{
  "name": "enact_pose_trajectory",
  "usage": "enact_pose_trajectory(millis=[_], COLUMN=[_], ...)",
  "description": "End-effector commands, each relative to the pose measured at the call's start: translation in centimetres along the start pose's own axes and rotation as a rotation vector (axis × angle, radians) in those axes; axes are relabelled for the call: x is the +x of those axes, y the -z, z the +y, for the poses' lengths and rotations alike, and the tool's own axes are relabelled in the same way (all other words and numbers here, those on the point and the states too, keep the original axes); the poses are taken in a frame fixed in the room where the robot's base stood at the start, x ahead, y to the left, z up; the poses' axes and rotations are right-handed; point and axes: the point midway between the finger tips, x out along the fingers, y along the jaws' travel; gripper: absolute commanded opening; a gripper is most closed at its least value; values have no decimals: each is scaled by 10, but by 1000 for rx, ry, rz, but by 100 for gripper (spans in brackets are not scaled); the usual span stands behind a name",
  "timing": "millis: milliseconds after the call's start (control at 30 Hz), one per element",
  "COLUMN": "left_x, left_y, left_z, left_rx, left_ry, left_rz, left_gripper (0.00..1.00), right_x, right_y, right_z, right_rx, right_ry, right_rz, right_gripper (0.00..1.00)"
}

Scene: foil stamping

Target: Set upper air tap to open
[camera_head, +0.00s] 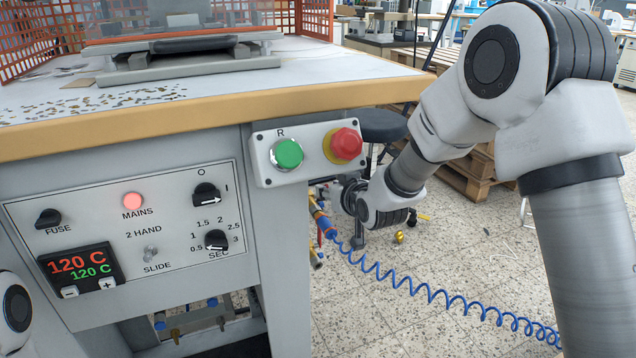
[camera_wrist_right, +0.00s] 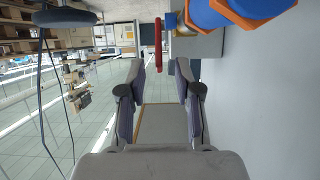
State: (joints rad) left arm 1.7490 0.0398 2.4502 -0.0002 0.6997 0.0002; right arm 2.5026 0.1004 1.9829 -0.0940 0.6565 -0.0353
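Beside the machine's right side, brass, orange and blue air fittings (camera_head: 318,216) show in the head view. My right gripper (camera_head: 338,196) is close to them, partly hidden behind its own wrist. In the right wrist view my right gripper (camera_wrist_right: 158,80) is open, with nothing between its fingers. A narrow red bar (camera_wrist_right: 158,44), which looks like a tap handle, is ahead of the fingertips, apart from them. A large blue and orange fitting (camera_wrist_right: 209,13) is at the top right of that view. I cannot tell the upper tap's position. My left gripper is not in view.
The control panel (camera_head: 130,231) is on the machine's front. A button box with a green button (camera_head: 287,154) and a red button (camera_head: 346,144) juts out above my right gripper. A blue coiled hose (camera_head: 430,291) runs to the lower right. A wooden pallet (camera_head: 468,180) stands behind my arm.

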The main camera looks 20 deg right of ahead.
Motion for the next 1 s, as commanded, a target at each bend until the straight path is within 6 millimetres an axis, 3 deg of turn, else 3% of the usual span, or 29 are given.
enact_pose_trajectory(millis=[100,200,467,567,600,833,1000], left_x=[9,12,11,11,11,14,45], left_y=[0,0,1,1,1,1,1], left_z=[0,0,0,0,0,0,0], left_rx=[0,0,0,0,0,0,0], left_ry=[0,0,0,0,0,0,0], left_rz=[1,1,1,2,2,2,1], left_gripper=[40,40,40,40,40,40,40], right_x=[24,36,39,39,39,40,40], right_y=[-3,-2,0,0,0,-2,-15], right_z=[0,0,0,0,0,0,0], right_rx=[-1,-1,-1,-1,-1,-1,0], right_ry=[-1,-1,-1,-1,-1,-1,-1], right_rz=[0,0,-1,-1,-1,7,119], right_gripper=[33,33,33,5,0,0,0])
